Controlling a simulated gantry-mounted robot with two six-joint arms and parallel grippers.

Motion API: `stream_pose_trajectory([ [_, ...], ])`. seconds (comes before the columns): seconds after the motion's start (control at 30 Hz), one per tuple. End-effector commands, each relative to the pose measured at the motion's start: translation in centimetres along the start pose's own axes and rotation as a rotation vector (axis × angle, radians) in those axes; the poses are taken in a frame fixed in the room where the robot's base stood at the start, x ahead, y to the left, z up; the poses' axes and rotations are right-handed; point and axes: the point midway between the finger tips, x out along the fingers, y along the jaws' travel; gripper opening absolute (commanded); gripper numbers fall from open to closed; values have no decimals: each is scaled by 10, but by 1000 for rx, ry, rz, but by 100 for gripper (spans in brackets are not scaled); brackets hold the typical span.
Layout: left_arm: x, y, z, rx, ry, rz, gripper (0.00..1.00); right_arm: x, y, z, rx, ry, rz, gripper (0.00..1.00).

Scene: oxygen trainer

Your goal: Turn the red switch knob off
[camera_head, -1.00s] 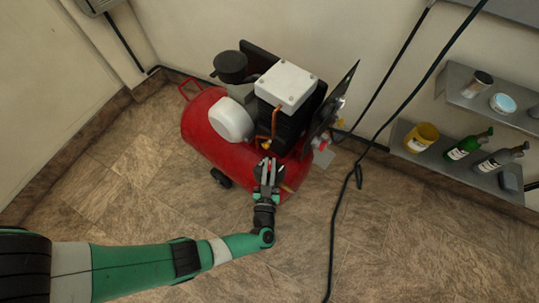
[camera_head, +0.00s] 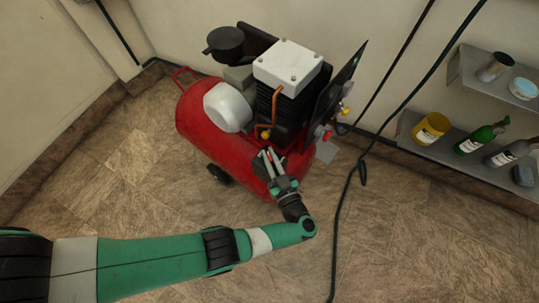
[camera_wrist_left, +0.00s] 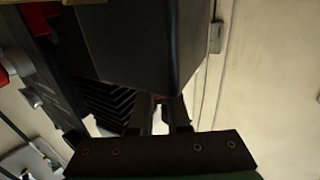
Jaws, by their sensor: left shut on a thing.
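The red switch knob (camera_head: 269,156) is at the front of the red air compressor (camera_head: 205,135), mostly covered by my fingers; only a bit of red shows between them. My right gripper is not in view.
A panel (camera_head: 338,90) with red and yellow fittings stands right of the motor. A black cable (camera_head: 345,200) hangs to the floor. Shelves (camera_head: 455,155) at the right hold a yellow pot (camera_head: 430,130) and bottles.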

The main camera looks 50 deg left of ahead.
Motion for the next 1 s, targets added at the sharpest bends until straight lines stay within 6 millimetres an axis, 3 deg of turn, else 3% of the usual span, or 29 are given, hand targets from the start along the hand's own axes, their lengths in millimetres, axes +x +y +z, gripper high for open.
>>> stream_pose_trajectory([
  [0.23,1,-1,4,6,-9,2,0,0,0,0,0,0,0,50],
  [0.27,1,-1,4,6,-9,2,17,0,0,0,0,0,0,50],
  [0.43,1,-1,4,6,-9,1,45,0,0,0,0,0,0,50],
  [1.0,0,-1,2,2,-5,0,45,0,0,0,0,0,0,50],
])
